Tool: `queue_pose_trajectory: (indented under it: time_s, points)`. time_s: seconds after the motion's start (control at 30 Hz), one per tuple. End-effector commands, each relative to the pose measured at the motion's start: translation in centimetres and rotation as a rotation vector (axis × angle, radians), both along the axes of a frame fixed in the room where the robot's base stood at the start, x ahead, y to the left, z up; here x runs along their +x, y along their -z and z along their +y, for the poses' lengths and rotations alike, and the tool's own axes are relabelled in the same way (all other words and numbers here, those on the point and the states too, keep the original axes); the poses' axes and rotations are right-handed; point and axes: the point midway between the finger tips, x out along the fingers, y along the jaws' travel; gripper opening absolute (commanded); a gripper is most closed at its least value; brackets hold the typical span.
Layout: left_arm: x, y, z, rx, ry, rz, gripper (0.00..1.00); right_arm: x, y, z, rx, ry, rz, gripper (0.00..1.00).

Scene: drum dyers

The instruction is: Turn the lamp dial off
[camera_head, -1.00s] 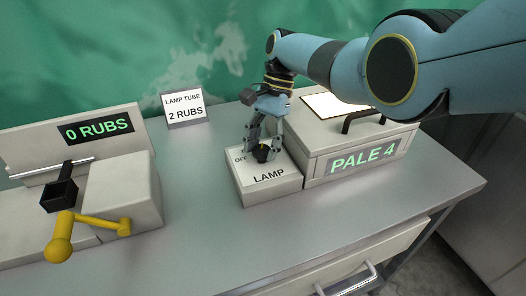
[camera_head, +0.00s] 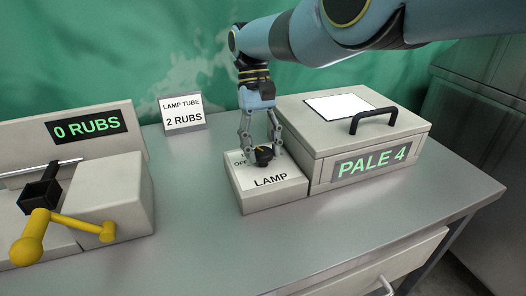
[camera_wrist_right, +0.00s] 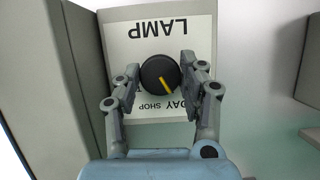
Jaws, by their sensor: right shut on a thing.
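The lamp box (camera_head: 272,197) is a low pale block with a white LAMP label on top, and OFF shows at the label's left. Its black round dial (camera_head: 264,157) is also in the right wrist view (camera_wrist_right: 153,76), with a yellow pointer angled to the lower right, near the small DAY and SHOP lettering. My right gripper (camera_head: 262,148) comes down on the dial from above. In the wrist view its fingers (camera_wrist_right: 160,72) sit on either side of the dial, shut on it. The fingers hide part of the label. My left gripper is out of view.
A box reading PALE 4 (camera_head: 330,168) with a black handle (camera_head: 374,120) stands against the lamp box's right. A LAMP TUBE card (camera_head: 183,112) stands behind. A machine reading 0 RUBS (camera_head: 92,131) with a yellow crank (camera_head: 60,228) is at left. The front counter is clear.

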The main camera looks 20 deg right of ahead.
Motion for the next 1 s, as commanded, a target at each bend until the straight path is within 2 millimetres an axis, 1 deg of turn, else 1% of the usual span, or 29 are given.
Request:
queue_pose_trajectory:
  time_s: [0.13,0.37,0.57,0.8,1.0]
  points:
    - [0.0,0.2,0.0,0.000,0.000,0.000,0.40,-0.1,0.1,0.2,0.000,-0.132,0.000,0.09]
    - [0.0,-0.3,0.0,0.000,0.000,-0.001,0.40,-0.2,0.1,0.2,0.002,-0.312,-0.001,0.09]
    - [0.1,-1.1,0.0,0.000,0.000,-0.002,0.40,-0.2,-0.1,0.3,0.001,-0.468,0.001,0.09]
    - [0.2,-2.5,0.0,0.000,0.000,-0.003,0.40,-0.2,-0.2,0.3,0.001,-0.649,0.001,0.09]
    - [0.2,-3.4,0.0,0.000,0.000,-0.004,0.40,-0.2,-0.1,0.4,0.002,-0.758,0.002,0.09]
